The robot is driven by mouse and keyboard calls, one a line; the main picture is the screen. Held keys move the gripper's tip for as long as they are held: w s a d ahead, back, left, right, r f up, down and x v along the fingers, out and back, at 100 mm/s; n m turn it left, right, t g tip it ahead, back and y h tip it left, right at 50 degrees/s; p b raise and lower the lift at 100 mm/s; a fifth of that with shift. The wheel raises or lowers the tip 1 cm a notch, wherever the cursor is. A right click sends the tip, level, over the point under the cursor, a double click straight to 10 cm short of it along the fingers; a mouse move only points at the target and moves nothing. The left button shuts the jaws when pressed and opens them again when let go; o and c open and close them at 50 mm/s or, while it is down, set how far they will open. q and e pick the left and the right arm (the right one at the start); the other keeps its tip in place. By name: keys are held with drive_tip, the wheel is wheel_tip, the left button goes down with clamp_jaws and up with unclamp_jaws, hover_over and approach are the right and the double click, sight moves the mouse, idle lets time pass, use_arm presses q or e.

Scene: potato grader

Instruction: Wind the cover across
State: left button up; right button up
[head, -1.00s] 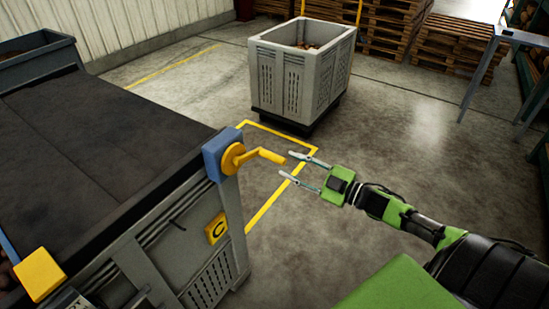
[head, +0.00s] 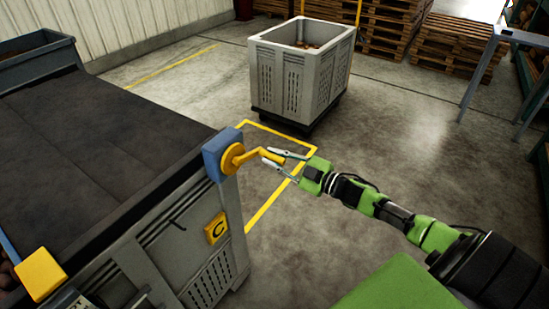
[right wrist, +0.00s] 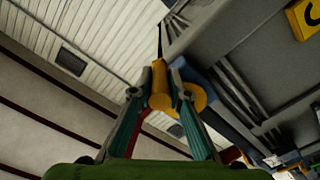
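The dark cover (head: 95,150) lies over most of the big grey box at the left in the head view. At the box's near right corner, a blue housing (head: 215,152) carries a yellow crank (head: 233,157) with a handle sticking out to the right. The crank also shows in the right wrist view (right wrist: 160,90). My right gripper (head: 267,157) is open, with one finger on either side of the crank handle. I cannot tell whether the fingers touch it. My left gripper is not in view.
A yellow block (head: 41,274) sits on the box's near edge. A yellow C sign (head: 216,228) is on its side. A pale slatted crate (head: 285,80) stands behind, with wooden pallets (head: 455,50) further back. The floor (head: 400,130) to the right is clear.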

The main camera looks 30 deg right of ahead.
clamp_jaws()
